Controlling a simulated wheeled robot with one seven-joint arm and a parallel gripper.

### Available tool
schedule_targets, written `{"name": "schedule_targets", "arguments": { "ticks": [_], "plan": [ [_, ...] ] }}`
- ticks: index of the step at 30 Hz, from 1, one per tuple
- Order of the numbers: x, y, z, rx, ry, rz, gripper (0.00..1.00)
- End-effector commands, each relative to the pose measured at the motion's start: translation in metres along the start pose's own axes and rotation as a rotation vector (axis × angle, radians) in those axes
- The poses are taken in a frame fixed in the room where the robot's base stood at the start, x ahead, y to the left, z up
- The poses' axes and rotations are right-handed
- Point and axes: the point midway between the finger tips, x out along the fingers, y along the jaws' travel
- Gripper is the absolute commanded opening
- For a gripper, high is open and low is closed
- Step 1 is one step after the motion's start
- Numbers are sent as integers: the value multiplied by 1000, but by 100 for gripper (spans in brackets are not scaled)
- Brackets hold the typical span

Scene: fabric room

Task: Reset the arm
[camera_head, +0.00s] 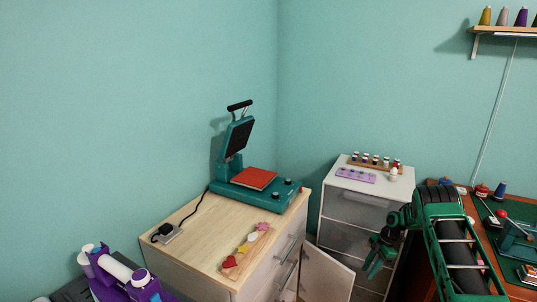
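My gripper (376,258) hangs in the lower right of the head view, at the end of my green and black arm. It points down, in front of the white drawer unit. Its fingers are small and dark here, and I cannot tell whether they are apart or closed. No object shows in it. My arm's larger green link stands at the right, in front of the brown table.
A teal heat press (262,195) stands open on a wooden cabinet (195,207), whose door (325,275) hangs open near my gripper. A white drawer unit (338,210) stands behind my gripper. A brown table (520,292) with tools is at right. A purple machine (118,278) is lower left.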

Motion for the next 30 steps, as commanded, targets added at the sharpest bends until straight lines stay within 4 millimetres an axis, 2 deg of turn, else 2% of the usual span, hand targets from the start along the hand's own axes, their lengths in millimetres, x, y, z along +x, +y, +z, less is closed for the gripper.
{"name": "schedule_targets", "arguments": {
  "ticks": [5,8,14,21,26,30],
  "plan": [
    [-54,-6,-3,122,-37,22,28],
    [-92,-13,-8,224,-62,37,28],
    [-171,-39,-24,451,-110,72,28],
    [-252,-84,-50,721,-151,121,28],
    [-298,-124,-70,901,-169,155,28],
    [-332,-163,-89,1056,-178,187,28]
  ]
}}
